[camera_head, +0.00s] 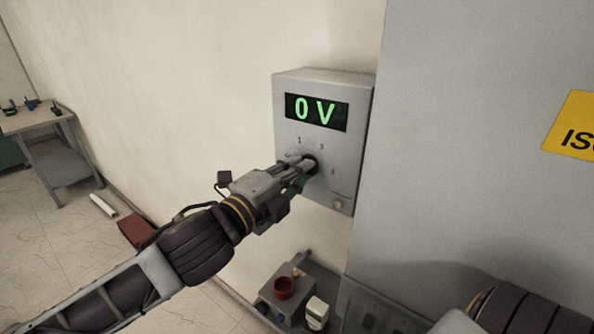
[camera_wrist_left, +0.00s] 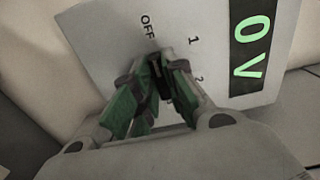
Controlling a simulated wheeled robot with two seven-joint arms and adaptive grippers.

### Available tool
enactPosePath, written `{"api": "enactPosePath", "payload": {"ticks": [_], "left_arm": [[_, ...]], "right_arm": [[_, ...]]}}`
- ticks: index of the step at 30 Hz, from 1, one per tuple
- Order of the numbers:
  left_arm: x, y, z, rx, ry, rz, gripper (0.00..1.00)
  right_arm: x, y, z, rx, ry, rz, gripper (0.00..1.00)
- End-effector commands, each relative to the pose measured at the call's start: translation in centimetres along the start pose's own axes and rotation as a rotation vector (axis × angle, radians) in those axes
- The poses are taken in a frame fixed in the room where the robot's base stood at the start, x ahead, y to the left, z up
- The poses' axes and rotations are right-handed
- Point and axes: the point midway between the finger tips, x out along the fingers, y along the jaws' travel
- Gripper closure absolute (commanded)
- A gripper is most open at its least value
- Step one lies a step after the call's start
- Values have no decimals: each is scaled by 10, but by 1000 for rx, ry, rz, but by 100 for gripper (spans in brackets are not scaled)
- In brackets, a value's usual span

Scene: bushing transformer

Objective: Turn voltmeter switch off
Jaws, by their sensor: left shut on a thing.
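The voltmeter (camera_head: 340,143) is a grey box on the wall with a black display (camera_head: 317,112) that reads "0 V" in green. It also shows in the left wrist view (camera_wrist_left: 205,40), where the marks OFF, 1 and 2 can be read beside the switch. The dark rotary switch (camera_head: 311,161) is on its front, mostly hidden by my fingers. My left gripper (camera_head: 306,168) is shut on the switch; its green-padded fingers (camera_wrist_left: 158,80) close around the knob in the left wrist view. My right gripper is out of view.
A large grey cabinet (camera_head: 470,120) with a yellow sign (camera_head: 575,127) stands right of the voltmeter. Below is a small grey stand with a red cup (camera_head: 284,287) and a white container (camera_head: 317,313). A table (camera_head: 38,118) stands far left.

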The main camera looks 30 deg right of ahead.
Motion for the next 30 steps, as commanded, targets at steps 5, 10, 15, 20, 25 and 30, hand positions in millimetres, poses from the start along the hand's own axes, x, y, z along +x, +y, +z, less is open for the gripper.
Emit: {"api": "enactPosePath", "payload": {"ticks": [5, 10, 15, 20, 25, 30], "left_arm": [[0, 1, 1, -3, -2, 3, 84], [0, 1, 1, -1, -1, 2, 65], [0, 1, 0, -1, -1, 1, 65], [0, 0, 0, 0, 0, 1, 65], [-4, 0, 0, 0, 0, 1, 65], [-14, 0, 1, 0, -1, 1, 65]], "right_arm": [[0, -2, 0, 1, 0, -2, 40], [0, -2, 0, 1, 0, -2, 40], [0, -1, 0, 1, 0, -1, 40], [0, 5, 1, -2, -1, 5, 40], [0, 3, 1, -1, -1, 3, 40], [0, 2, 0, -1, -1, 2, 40]]}}
